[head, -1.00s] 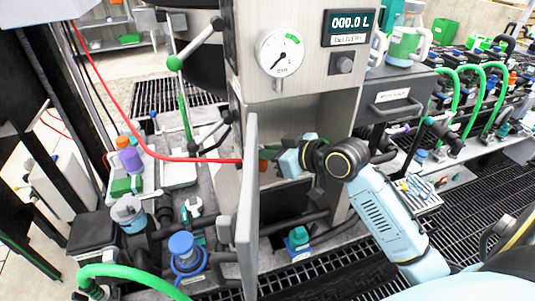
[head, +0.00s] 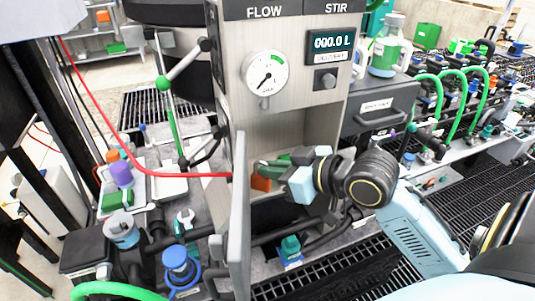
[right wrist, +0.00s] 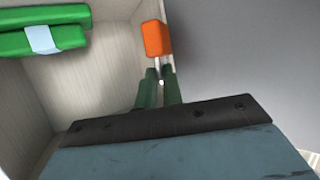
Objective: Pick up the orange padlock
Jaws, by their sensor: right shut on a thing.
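The orange padlock (head: 261,183) is in the open compartment of the grey cabinet, close to the open door. The right wrist view shows its orange body (right wrist: 156,39) and thin metal shackle. My right gripper (head: 268,170) reaches into the compartment from the right. Its dark green fingers (right wrist: 159,82) are shut on the padlock at the shackle, with the body beyond the fingertips. I cannot tell whether the padlock touches the compartment or door. My left gripper is not in view.
The open door panel (head: 238,215) stands edge-on just left of the gripper. Green items with a pale band (right wrist: 42,40) lie inside the compartment. A red hose (head: 100,120) runs to the door's edge. Blue and teal valves (head: 290,247) stand below.

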